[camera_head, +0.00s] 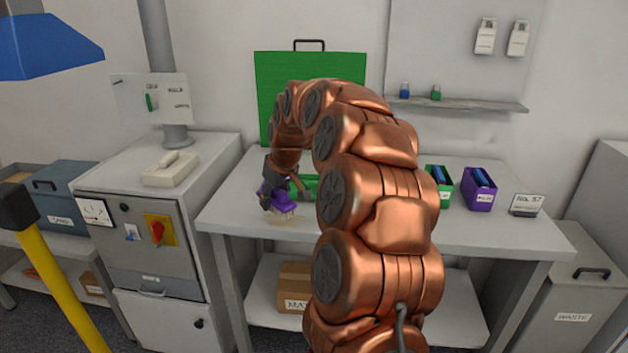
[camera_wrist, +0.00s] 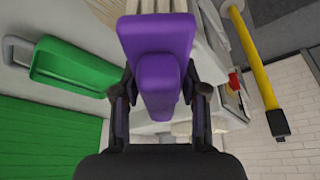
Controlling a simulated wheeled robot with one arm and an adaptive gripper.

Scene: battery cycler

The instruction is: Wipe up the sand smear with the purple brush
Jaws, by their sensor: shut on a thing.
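The purple brush (camera_head: 274,200) is at the left front part of the grey table (camera_head: 240,222), with its pale bristles facing down. It fills the middle of the wrist view (camera_wrist: 158,60). My gripper (camera_head: 279,186) is shut on its handle, with one finger on each side in the wrist view (camera_wrist: 158,100). A faint sand-coloured smear (camera_head: 284,220) shows on the table just below the bristles. I cannot tell whether the bristles touch the table. Part of the smear may be hidden by the brush.
A green tray (camera_head: 307,187) lies just right of the brush, also in the wrist view (camera_wrist: 75,62). A green panel (camera_head: 300,85) stands behind. Green (camera_head: 440,180) and purple (camera_head: 478,190) bins stand right of my arm. A grey cabinet (camera_head: 150,235) stands left. A waste bin (camera_head: 575,300) stands right.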

